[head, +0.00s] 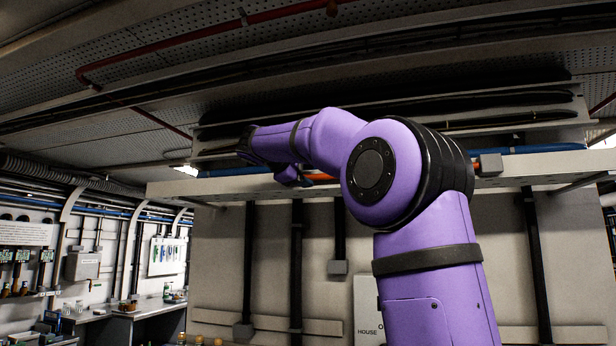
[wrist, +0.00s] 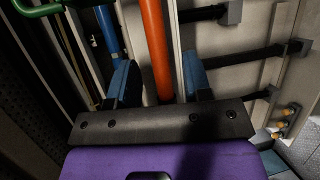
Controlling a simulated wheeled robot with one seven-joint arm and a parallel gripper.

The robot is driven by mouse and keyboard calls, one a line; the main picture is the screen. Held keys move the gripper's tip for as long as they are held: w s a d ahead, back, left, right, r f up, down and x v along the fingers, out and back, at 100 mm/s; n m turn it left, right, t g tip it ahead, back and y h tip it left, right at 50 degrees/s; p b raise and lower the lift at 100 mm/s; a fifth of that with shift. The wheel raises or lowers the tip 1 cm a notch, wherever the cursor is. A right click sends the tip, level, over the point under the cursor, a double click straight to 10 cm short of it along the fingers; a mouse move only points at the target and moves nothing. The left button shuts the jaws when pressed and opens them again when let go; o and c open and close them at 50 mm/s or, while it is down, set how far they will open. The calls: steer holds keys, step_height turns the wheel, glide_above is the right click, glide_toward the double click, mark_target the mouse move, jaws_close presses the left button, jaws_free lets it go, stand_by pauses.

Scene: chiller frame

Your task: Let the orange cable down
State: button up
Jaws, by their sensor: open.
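The orange cable (wrist: 155,45) runs lengthwise through the wrist view and passes between the two dark blue fingers of my gripper (wrist: 158,78). The fingers stand apart, with a gap visible on each side of the cable, so my gripper is open around it and not clamped. In the head view, short pieces of the orange cable (head: 319,177) show beside my purple arm, along the overhead tray (head: 222,188). My arm hides much of its middle. The fingertips cannot be made out in the head view.
A blue pipe (head: 545,149) runs along the same tray, and it also shows in the wrist view (wrist: 106,28). A green pipe (wrist: 36,8) is at the wrist view's upper left. Dark vertical conduits (head: 296,265) line the wall below. A workbench (head: 140,312) stands at left.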

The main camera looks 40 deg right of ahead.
steer(key=shift+w+d+f, duration=0.1)
steer(key=shift+d, duration=0.5)
jaws_close()
steer(key=s+d+f+n+h, duration=0.1)
steer(key=s+f+n, duration=0.1)
steer(key=f, duration=0.8)
steer(key=s+d+f+n+h, duration=0.1)
steer(key=s+f+n, duration=0.1)
steer(key=f, duration=0.8)
steer(key=shift+s+d+n+g, duration=0.15)
steer(key=shift+d+n+g, duration=0.1)
steer(key=shift+n+g, duration=0.05)
steer(key=shift+f, duration=0.1)
jaws_free()
